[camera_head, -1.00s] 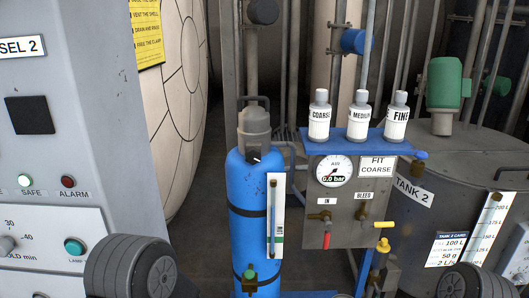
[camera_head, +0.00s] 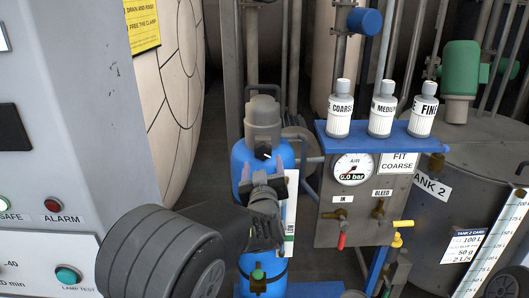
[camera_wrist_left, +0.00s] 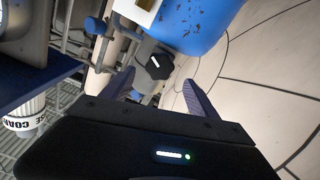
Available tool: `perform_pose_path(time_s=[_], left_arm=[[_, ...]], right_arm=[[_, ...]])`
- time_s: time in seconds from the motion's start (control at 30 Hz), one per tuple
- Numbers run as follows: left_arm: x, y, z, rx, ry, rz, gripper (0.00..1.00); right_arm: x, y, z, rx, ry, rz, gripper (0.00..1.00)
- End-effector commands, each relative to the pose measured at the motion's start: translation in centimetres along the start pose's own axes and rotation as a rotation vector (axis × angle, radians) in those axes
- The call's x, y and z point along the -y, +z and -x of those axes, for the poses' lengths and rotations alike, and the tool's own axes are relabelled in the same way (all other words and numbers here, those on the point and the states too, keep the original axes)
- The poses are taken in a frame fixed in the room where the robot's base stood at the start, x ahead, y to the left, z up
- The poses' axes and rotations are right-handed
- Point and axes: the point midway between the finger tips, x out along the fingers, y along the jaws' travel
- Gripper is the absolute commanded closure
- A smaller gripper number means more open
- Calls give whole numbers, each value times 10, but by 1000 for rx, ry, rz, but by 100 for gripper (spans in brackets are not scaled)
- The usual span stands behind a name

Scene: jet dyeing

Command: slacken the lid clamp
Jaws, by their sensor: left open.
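The blue cylindrical vessel (camera_head: 240,160) stands in the middle of the head view, with a grey lid (camera_head: 262,115) and carrying handle on top. A small dark clamp knob with a white mark (camera_head: 263,151) sits on the front of the lid collar. My left gripper (camera_head: 263,182) is in front of the vessel, just below the knob in the picture, open and empty. In the left wrist view the dark knob (camera_wrist_left: 159,66) shows beyond and between the spread fingers (camera_wrist_left: 158,92), apart from them. The blue vessel (camera_wrist_left: 200,18) shows at the top there. My right gripper is out of view.
To the right, a gauge panel (camera_head: 330,228) reads 0.0 bar, with red and yellow valve handles. Several bottles stand on its blue shelf (camera_head: 358,142). A grey control cabinet (camera_head: 85,120) is at left, a grey tank (camera_head: 480,160) at right.

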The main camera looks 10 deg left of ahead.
Motion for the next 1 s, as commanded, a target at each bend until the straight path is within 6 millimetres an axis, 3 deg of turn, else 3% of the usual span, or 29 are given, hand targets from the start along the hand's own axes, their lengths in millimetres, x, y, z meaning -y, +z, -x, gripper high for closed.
perform_pose_path(time_s=[0.17, 0.6, 0.93, 1.0], left_arm=[[0, 0, -12, 0, 0, -2, 31], [-1, 0, -72, 1, 1, -2, 31], [-1, 1, -77, 2, 2, -1, 31], [-1, 1, -77, 2, 2, -1, 35]], right_arm=[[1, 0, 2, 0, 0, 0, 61], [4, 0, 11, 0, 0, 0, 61], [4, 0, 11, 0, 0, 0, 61], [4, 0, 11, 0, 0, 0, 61]])
